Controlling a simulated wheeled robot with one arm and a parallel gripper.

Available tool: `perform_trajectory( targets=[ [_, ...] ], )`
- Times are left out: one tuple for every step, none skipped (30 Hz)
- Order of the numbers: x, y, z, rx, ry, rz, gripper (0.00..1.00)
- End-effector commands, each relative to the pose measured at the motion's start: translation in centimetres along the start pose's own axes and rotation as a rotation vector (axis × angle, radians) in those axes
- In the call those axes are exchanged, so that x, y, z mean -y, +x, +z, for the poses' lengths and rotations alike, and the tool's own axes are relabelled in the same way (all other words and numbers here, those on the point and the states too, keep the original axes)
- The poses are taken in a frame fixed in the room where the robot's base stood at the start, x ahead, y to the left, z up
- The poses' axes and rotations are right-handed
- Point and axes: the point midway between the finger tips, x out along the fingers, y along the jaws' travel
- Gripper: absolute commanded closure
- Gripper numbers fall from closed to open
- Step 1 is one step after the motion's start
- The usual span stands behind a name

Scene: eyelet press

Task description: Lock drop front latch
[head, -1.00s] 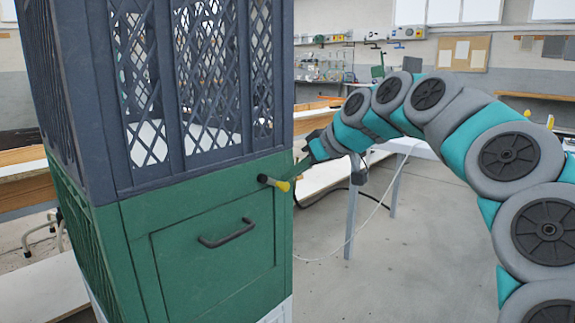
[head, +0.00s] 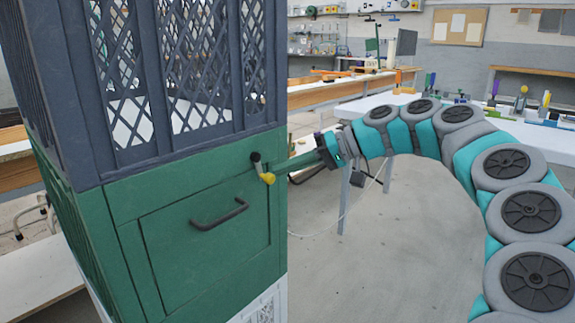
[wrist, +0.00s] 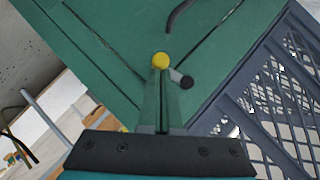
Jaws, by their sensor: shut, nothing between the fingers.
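The drop front (head: 205,245) is a green panel on a green crate, closed flush, with a dark bar handle (head: 220,213). Its latch (head: 268,178) sits near the panel's top right corner, a small lever with a yellow end and a black end. In the head view the yellow end lies below and right of the black one. In the wrist view the latch's yellow end (wrist: 160,60) is right at my fingertips. My gripper (head: 278,168) is shut and empty, reaching in from the right, its tips beside the latch. Whether they touch it is unclear. The gripper also shows in the wrist view (wrist: 161,76).
A dark blue lattice crate (head: 180,75) stands on the green one. White crate parts (head: 262,305) show underneath. Right of the stack is open floor (head: 385,265). A white-topped table (head: 385,103) with small items stands behind my arm.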

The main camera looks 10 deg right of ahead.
Motion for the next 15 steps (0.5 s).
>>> perform_trajectory(
  targets=[
    [0.0,0.0,0.0,0.0,0.0,0.0,1.0],
    [0.0,0.0,0.0,0.0,0.0,0.001,1.0],
    [0.0,0.0,0.0,0.0,-0.001,0.001,1.0],
    [0.0,0.0,0.0,0.0,-0.001,0.001,1.0],
    [0.1,0.0,-0.1,0.0,-0.001,0.001,1.0],
    [0.1,-0.1,-0.1,0.0,-0.001,0.001,1.0],
    [0.2,-0.1,-0.1,0.0,-0.001,0.002,1.0],
    [0.2,-0.1,-0.2,0.0,-0.001,0.002,1.0],
    [0.4,-0.2,-0.3,0.0,-0.001,0.002,1.0],
    [0.5,-0.2,-0.3,0.0,-0.001,0.002,1.0],
    [0.6,-0.3,-0.4,0.0,-0.001,0.002,1.0],
    [0.7,-0.4,-0.5,0.0,-0.001,0.002,1.0],
    [0.8,-0.4,-0.6,0.0,-0.001,0.003,1.0],
    [0.9,-0.5,-0.7,0.0,-0.001,0.003,1.0],
    [1.0,-0.6,-0.7,0.0,-0.001,0.003,1.0]
  ],
)
